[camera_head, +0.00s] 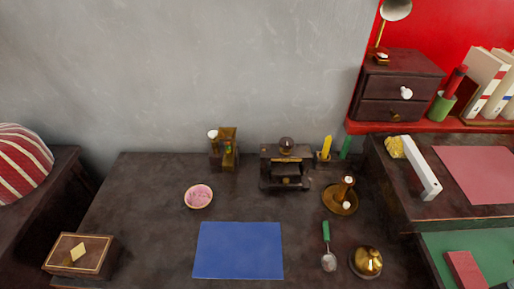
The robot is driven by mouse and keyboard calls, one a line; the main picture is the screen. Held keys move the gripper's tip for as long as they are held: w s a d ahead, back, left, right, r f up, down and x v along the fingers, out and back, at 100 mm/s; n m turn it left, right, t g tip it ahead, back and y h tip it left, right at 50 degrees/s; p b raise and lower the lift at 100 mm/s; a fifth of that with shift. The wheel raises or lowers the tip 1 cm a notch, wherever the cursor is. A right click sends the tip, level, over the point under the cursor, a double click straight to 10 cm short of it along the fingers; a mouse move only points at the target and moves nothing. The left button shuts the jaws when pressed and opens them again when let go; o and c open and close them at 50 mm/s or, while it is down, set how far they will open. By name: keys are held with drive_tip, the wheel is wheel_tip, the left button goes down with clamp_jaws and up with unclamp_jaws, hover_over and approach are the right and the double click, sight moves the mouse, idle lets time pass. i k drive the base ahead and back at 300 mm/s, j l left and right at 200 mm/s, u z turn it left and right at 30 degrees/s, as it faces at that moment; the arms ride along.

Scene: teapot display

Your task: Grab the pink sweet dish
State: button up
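The pink sweet dish (199,196) is a small round bowl with a pale rim and pink contents. It sits upright on the dark table (140,215), left of the middle, just behind the left corner of a blue mat. Nothing touches it or covers it. My gripper does not show in the head view.
The blue mat (239,250) lies in front of the dish. A wooden box (80,255) stands at front left. Behind stand a brass-and-wood object (223,150) and a dark device (286,166). A candlestick (340,199), spoon (328,258) and bell (366,262) stand right. Table left of the dish is clear.

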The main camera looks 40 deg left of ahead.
sight(198, 197)
drive_tip(key=u, duration=1.9)
drive_tip(key=i+l+u, duration=0.1)
